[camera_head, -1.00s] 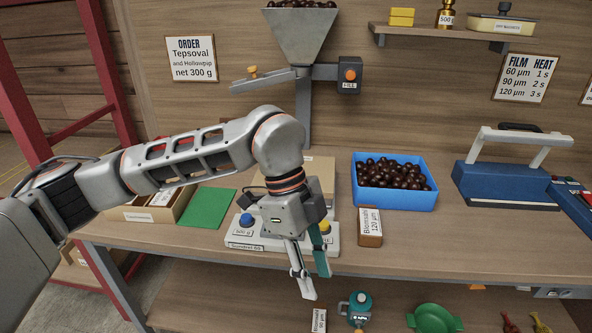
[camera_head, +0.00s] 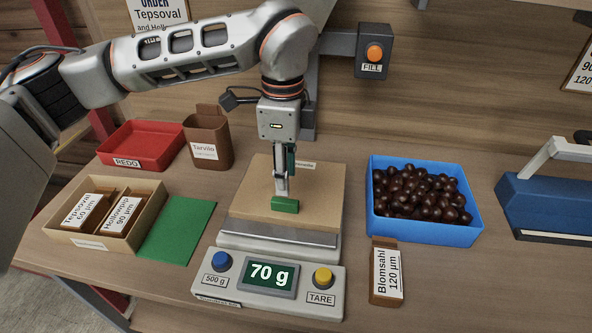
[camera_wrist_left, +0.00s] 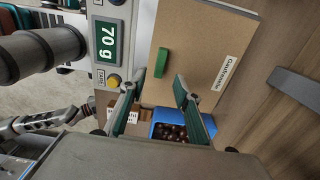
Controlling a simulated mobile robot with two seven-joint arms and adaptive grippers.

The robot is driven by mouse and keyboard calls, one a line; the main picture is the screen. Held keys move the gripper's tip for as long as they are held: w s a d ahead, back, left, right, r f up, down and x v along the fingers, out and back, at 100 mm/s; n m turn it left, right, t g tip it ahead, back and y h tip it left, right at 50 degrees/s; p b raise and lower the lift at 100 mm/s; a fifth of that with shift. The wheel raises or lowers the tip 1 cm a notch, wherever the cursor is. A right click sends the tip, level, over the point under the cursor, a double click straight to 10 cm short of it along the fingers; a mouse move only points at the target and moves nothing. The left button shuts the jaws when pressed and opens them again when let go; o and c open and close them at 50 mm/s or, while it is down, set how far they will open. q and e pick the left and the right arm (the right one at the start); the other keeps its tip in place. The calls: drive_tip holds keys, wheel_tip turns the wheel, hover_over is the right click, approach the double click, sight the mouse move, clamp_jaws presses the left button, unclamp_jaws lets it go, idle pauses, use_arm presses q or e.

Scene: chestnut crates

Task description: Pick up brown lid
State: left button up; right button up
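The brown lid (camera_head: 257,180) is a flat tan board with a green handle (camera_head: 285,205). It lies on the scale (camera_head: 320,301), whose display reads 70 g. In the left wrist view the lid (camera_wrist_left: 202,40) carries a white label, and its green handle (camera_wrist_left: 161,63) lies ahead of the fingertips. My left gripper (camera_head: 282,192) points down over the lid, just above the handle. In the left wrist view its two fingers (camera_wrist_left: 157,88) are spread with nothing between them. Whether a finger touches the handle cannot be told. My right gripper is not in view.
A blue crate of chestnuts (camera_head: 468,233) stands right of the scale, with a brown Blomsahl packet (camera_head: 386,277) before it. On the left are a green mat (camera_head: 178,230), a tan box (camera_head: 60,239), a red REDO tray (camera_head: 165,160) and a brown Tarvilo container (camera_head: 220,135).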

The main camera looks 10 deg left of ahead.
sight(285, 201)
use_arm(q)
drive_tip(key=shift+w+f, duration=0.1)
drive_tip(key=shift+f, duration=0.2)
drive_tip(key=shift+s+a+f, duration=0.1)
drive_tip(key=shift+s+f, duration=0.05)
drive_tip(key=shift+f, duration=0.45)
drive_tip(key=shift+s+f, duration=0.1)
drive_tip(key=shift+f, duration=0.45)
wheel_tip(285, 201, down, 4)
drive_tip(key=shift+w+a+r+p, duration=0.1)
drive_tip(key=shift+r+p, duration=0.15)
drive_tip(key=shift+p, duration=0.4)
drive_tip(key=shift+f, duration=0.7)
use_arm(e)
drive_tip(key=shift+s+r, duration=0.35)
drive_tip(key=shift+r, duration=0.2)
use_arm(q)
clamp_jaws()
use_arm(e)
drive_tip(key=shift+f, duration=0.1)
